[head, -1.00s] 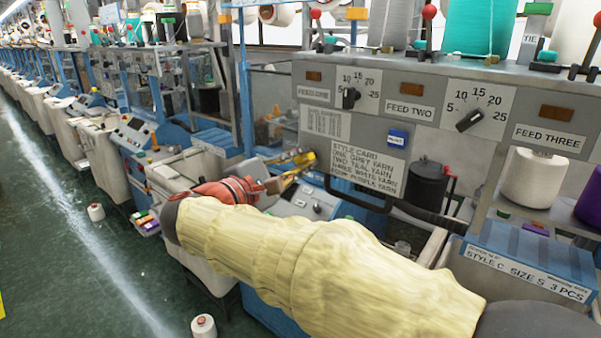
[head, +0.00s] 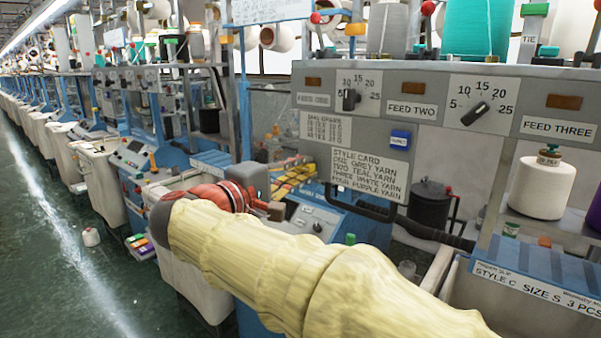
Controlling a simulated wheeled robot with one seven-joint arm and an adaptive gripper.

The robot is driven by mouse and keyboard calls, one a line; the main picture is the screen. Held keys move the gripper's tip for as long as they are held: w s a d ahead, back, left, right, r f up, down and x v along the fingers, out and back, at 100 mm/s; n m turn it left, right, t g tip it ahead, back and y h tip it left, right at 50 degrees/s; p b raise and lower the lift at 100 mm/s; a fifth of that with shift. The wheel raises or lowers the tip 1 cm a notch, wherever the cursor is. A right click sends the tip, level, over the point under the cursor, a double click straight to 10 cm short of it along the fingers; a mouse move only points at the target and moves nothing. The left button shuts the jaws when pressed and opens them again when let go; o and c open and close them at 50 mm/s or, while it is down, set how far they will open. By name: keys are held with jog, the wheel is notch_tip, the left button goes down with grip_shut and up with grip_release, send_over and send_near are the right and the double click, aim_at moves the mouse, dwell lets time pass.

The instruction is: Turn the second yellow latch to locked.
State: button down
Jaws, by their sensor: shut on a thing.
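Several yellow latches (head: 293,177) show as small slanted bars on the knitting machine, left of the style card. They are small and partly overlap, so I cannot tell which is the second or how each is turned. My gripper (head: 275,211) is at the end of my arm, just in front of and below the yellow bars. Its fingers are small in view and look closed. The contact point is hard to make out, and part of the machine there is hidden behind my wrist and sleeve.
A black bar handle (head: 400,222) runs just right of my gripper. The grey panel with feed dials (head: 420,105) stands above it. A dark canister (head: 430,199) and a white yarn cone (head: 542,187) stand at right.

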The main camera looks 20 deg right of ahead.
jog(key=shift+f, duration=0.1)
jog(key=c, duration=1.8)
grip_release()
jog(key=shift+c, duration=0.2)
jog(key=shift+a, duration=0.1)
jog(key=v, duration=1.2)
